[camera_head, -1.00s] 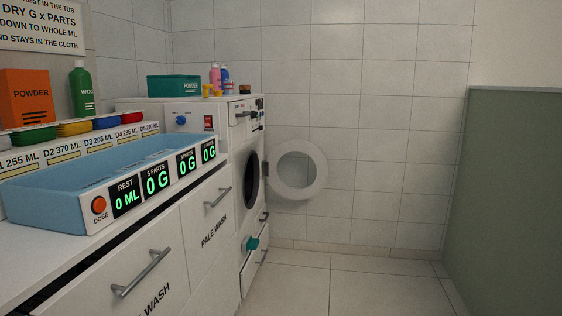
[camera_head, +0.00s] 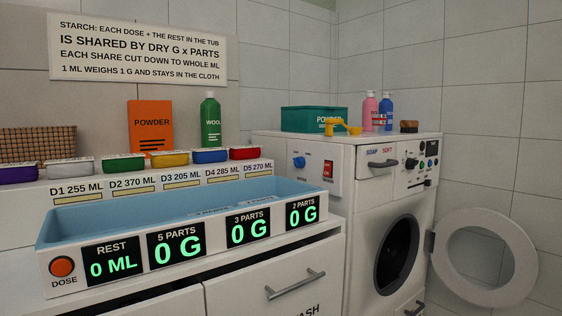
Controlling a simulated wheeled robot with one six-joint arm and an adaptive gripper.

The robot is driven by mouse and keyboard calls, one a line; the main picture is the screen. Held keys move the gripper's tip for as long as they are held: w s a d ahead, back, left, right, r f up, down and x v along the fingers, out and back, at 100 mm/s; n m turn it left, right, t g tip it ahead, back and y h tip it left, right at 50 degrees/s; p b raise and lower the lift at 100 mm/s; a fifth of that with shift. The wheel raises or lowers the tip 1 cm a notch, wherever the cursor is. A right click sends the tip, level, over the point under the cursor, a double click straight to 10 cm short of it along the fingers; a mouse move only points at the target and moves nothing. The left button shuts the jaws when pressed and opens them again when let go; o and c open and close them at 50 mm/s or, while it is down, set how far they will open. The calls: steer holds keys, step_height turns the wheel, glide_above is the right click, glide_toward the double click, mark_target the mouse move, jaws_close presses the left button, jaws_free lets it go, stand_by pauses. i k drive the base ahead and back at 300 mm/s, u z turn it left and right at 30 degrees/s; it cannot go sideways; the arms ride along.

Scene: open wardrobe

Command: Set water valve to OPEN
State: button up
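No part is clearly labelled as the water valve at this size. A small blue knob (camera_head: 298,162) sits on the white side panel of the washing machine (camera_head: 375,215), facing the counter. Its setting is too small to read. A red switch (camera_head: 328,169) on a small plate is just to its right. The machine's front panel has several small dark knobs (camera_head: 411,163). My gripper is not in view.
The round washer door (camera_head: 484,257) stands wide open to the right. A blue tub (camera_head: 130,218) with green readouts fills the counter at left.

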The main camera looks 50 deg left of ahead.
mark_target(300, 163)
steer(key=u, duration=0.7)
steer(key=i, duration=1.1)
steer(key=u, duration=1.15)
